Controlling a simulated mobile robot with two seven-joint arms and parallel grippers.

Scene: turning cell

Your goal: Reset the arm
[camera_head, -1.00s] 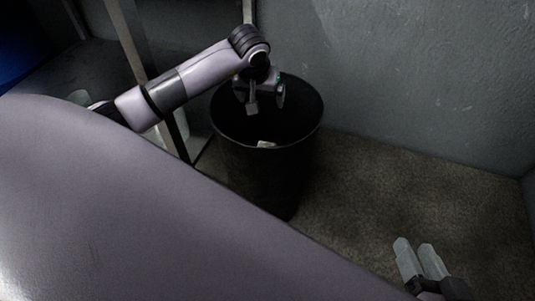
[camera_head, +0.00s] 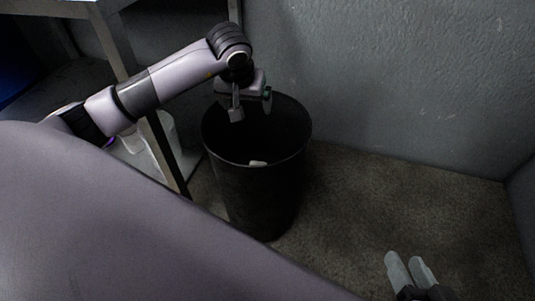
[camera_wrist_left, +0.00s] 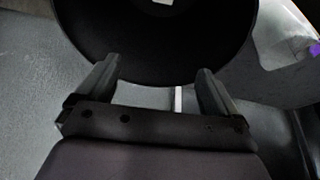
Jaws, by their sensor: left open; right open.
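My left gripper (camera_head: 252,107) is open and empty over the back part of a black round bin's mouth, its fingers pointing down. The bin (camera_head: 254,195) stands on the floor by the wall. A small whitish piece (camera_head: 258,163) lies inside it near the front wall, apart from the fingers. In the left wrist view, the open fingers (camera_wrist_left: 157,72) show with nothing between them, and the dark bin (camera_wrist_left: 225,50) fills the upper middle. My right gripper (camera_head: 405,262) is open at the bottom right edge, over the floor; only its pale fingers and dark base show.
A metal-framed table (camera_head: 112,40) stands at the upper left, its leg close to the bin. A whitish object (camera_head: 148,140) sits behind that leg. A grey wall (camera_head: 400,90) runs behind. Bare floor (camera_head: 370,200) lies right of the bin.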

